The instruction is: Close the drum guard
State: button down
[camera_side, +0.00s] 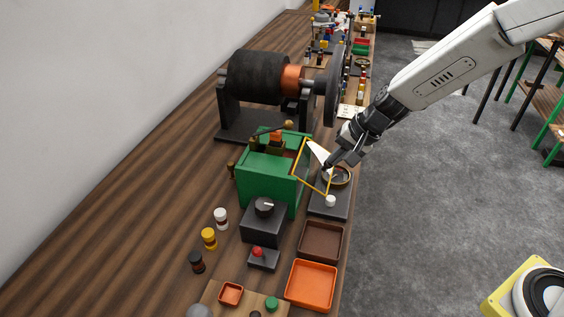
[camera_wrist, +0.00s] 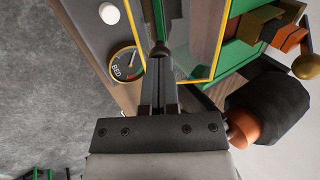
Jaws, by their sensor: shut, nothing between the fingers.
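The drum guard (camera_side: 308,172) is a clear panel in a yellow frame on the green housing (camera_side: 258,180). It stands out at an angle from the housing's right side, so it is open. In the wrist view the yellow-framed guard (camera_wrist: 198,40) fills the upper middle. My gripper (camera_side: 330,163) is shut and empty at the guard's right edge.
A round gauge (camera_wrist: 126,62) on a dark plate lies close beside the guard. A large black drum (camera_side: 258,77) with a copper end stands behind the housing. A black knob box (camera_side: 263,222), a brown tray (camera_side: 321,242) and an orange tray (camera_side: 311,285) sit in front.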

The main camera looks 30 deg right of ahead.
aim_at(330, 174)
jog(key=shift+f, duration=1.3)
notch_tip(330, 174, down, 2)
jog(key=shift+w+a+f, duration=0.1)
jog(key=shift+a, duration=0.05)
jog(key=shift+x, duration=1.65)
jog(key=shift+w+a+f, duration=0.45)
jog(key=shift+w+f, duration=0.05)
jog(key=shift+s+d, duration=0.1)
jog(key=s+d+r, duration=0.1)
jog(key=s+d, duration=0.8)
jog(key=shift+s+d+r, duration=0.25)
jog(key=shift+s+d, duration=0.1)
